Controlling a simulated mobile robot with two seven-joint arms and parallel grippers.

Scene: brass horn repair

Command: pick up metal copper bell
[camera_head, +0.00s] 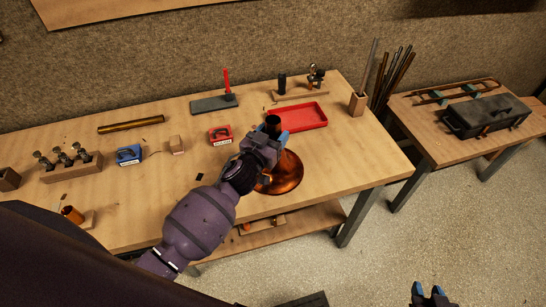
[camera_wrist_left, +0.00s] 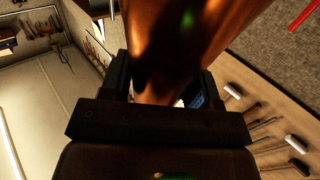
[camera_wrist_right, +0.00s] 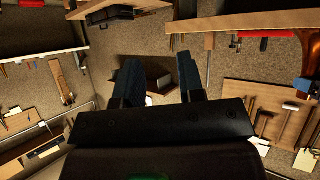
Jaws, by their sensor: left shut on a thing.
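The copper bell (camera_head: 284,174) stands near the right front of the workbench, its wide flared mouth downward and its narrow dark neck upward. My left gripper (camera_head: 274,140) is shut on the bell's neck, and the arm hides part of the flare. In the left wrist view the bell (camera_wrist_left: 175,40) fills the space between the fingers. Whether the flare touches the bench I cannot tell. My right gripper (camera_head: 430,293) is low at the bottom right, off the bench above the floor. In the right wrist view its fingers (camera_wrist_right: 157,78) are apart with nothing between them.
A red tray (camera_head: 299,117) lies just behind the bell. A rod holder (camera_head: 357,103) is at the right end. A second table (camera_head: 437,143) stands farther right.

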